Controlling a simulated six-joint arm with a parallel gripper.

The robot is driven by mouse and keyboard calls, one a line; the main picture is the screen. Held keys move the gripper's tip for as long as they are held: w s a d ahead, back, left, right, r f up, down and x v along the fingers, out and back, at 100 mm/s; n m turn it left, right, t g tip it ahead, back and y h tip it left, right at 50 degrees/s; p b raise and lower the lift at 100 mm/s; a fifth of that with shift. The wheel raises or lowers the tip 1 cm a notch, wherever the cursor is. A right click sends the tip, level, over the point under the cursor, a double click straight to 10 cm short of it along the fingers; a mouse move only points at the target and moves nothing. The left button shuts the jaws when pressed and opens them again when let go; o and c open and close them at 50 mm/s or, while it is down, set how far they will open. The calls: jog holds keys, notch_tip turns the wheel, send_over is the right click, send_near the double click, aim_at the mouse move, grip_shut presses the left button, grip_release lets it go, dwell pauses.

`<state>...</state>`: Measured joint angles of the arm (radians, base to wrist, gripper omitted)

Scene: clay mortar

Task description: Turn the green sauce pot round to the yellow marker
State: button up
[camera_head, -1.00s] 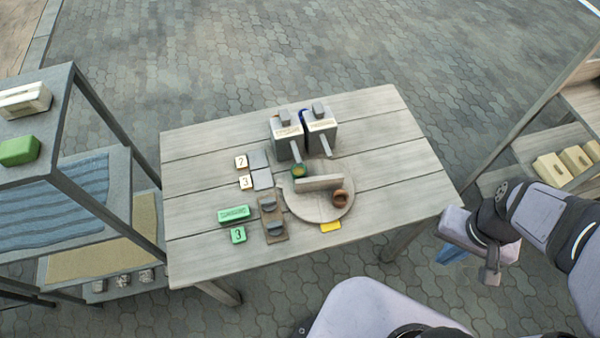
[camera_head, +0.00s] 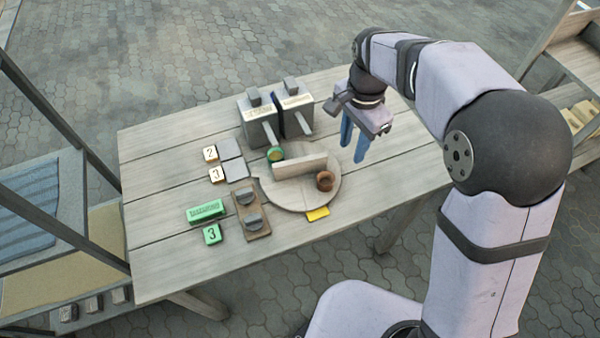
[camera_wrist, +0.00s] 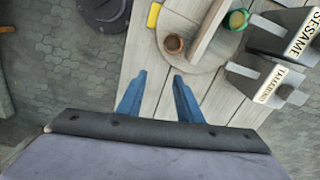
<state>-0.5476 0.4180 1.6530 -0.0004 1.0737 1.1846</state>
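The green sauce pot (camera_head: 276,154) stands on the far side of a round turntable (camera_head: 292,197), under a dispenser spout. It also shows in the wrist view (camera_wrist: 237,19). A raised bar (camera_head: 299,165) crosses the turntable between it and a brown pot (camera_head: 325,181). The yellow marker (camera_head: 317,214) lies at the turntable's near edge, close to the brown pot; the wrist view shows it too (camera_wrist: 154,15). My gripper (camera_head: 354,140) is above the table, right of the turntable, with its blue fingers apart and nothing between them (camera_wrist: 160,95).
Two grey dispensers (camera_head: 275,110) stand at the back; one is labelled SESAME, the other TAMARIND. Left of the turntable are a board with two knobs (camera_head: 251,212), a green block (camera_head: 206,211), a green 3 tile (camera_head: 212,234) and other numbered tiles. The table's right part is bare.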

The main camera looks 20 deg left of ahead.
aim_at(300, 160)
jog(key=a+f+m+b, duration=0.1)
jog(key=a, duration=0.3)
jog(key=a+f+m+b, duration=0.1)
jog(key=a+f, duration=0.1)
jog(key=a, duration=0.2)
jog(key=s+a+f+m+b, duration=0.1)
jog(key=a+f+b, duration=0.1)
jog(key=a, duration=0.2)
jog(key=shift+a+f, duration=0.15)
jog(key=shift+a, duration=0.1)
jog(key=shift+f+p, duration=0.45)
jog(key=shift+f, duration=3.2)
grip_shut()
